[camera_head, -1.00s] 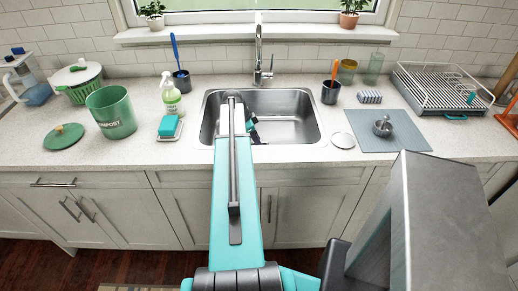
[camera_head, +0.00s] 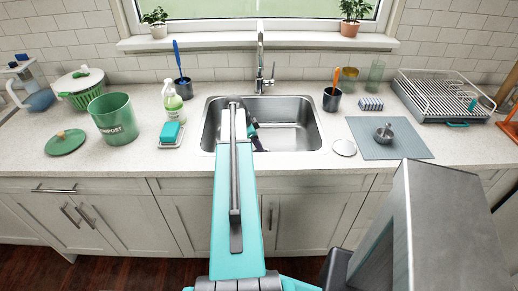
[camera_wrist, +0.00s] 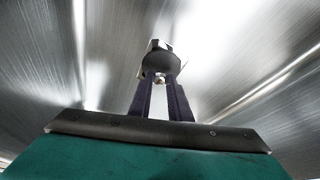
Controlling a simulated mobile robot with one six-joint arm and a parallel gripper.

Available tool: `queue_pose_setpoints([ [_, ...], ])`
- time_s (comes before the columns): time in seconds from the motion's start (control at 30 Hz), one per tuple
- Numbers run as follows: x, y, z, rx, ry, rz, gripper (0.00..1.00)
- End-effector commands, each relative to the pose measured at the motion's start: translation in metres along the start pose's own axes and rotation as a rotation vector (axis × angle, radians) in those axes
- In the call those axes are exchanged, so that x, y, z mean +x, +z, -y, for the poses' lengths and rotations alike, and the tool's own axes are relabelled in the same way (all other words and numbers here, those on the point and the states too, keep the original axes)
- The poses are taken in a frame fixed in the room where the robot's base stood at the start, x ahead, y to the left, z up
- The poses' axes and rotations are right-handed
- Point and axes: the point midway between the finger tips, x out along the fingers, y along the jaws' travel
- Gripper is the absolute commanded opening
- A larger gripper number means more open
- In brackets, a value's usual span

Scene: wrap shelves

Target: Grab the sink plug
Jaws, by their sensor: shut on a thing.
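The sink plug (camera_wrist: 160,64) is a dark, round piece with a small pale knob, at the tips of my gripper's fingers in the wrist view. My gripper (camera_wrist: 161,82) is shut on it, with the two dark fingers close on either side of the knob. Brushed steel of the sink surrounds it in the wrist view. In the head view my gripper (camera_head: 253,129) is down inside the steel sink (camera_head: 290,137), left of its middle. My own arm hides the plug there, and I cannot tell its height above the sink floor.
The faucet (camera_head: 261,60) stands behind the sink. A blue sponge on a dish (camera_head: 169,143) and a soap bottle (camera_head: 172,103) are to the left. A dark cup (camera_head: 331,100), a silver disc (camera_head: 344,148) and a grey mat (camera_head: 400,147) are to the right. A green bin (camera_head: 113,120) stands further left.

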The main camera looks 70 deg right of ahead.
Motion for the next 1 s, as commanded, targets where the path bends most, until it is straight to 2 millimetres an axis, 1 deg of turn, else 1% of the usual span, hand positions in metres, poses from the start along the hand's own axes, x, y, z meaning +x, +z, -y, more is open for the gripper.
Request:
queue_pose_setpoints([
  [0.17, -0.015, -0.006, 0.000, 0.001, -0.002, 0.000, 0.00],
  [0.5, -0.054, -0.022, 0.001, 0.001, -0.002, 0.000, 0.00],
  [0.7, -0.074, -0.030, 0.001, 0.000, -0.002, 0.000, 0.00],
  [0.83, -0.081, -0.033, 0.000, 0.000, -0.001, 0.000, 0.00],
  [1.0, -0.084, -0.035, 0.000, -0.001, 0.000, 0.000, 0.00],
])
